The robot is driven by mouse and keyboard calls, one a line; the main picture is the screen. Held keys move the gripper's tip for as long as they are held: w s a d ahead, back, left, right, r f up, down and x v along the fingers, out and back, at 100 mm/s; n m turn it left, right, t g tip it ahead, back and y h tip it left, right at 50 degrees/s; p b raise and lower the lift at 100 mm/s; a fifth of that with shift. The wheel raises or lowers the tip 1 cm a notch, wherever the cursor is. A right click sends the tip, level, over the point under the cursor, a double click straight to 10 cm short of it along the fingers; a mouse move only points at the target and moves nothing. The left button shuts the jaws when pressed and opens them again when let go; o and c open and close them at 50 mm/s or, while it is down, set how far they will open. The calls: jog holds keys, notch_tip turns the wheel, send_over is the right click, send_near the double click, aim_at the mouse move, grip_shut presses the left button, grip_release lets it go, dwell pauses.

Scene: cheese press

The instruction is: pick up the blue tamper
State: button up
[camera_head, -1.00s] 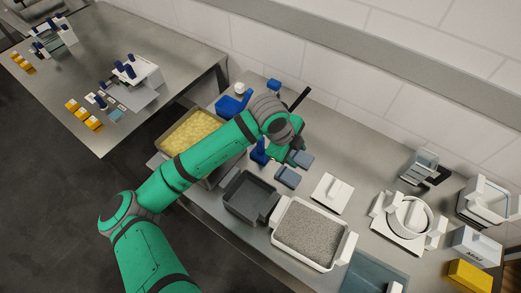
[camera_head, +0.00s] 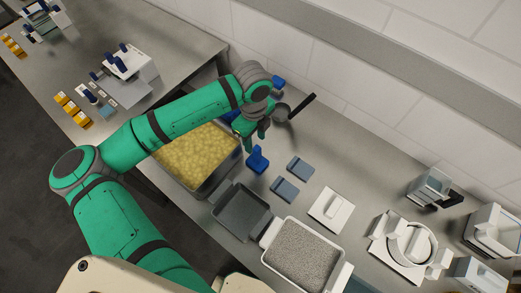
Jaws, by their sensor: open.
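A blue piece with an upright grip on a flat base, which looks like the tamper (camera_head: 257,160), stands on the steel counter between the yellow-filled tray and two grey-blue blocks. My gripper (camera_head: 252,132) points down just behind and above it in the picture. Its green fingers are apart, with nothing seen between them. The gap between fingers and tamper is hard to judge. Another blue thing (camera_head: 231,116) is partly hidden behind my arm, and a small blue piece (camera_head: 278,83) shows near the wall.
A tray of yellow pieces (camera_head: 238,164) lies left, an empty dark tray (camera_head: 240,211) in front. Two grey-blue blocks (camera_head: 300,168) (camera_head: 285,190), a white lid (camera_head: 330,210) and a white tub of grey grains (camera_head: 268,236) are to the right. A dark-handled pan (camera_head: 303,107) is behind.

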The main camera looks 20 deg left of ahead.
aim_at(254, 148)
notch_tip(254, 148, down, 5)
jog(key=shift+s+a+f, duration=0.1)
jog(key=shift+s, duration=0.05)
jog(key=shift+d+f, duration=0.2)
jog(key=shift+f, duration=1.15)
jog(key=shift+d+f, duration=0.2)
jog(key=shift+f, duration=1.1)
grip_shut()
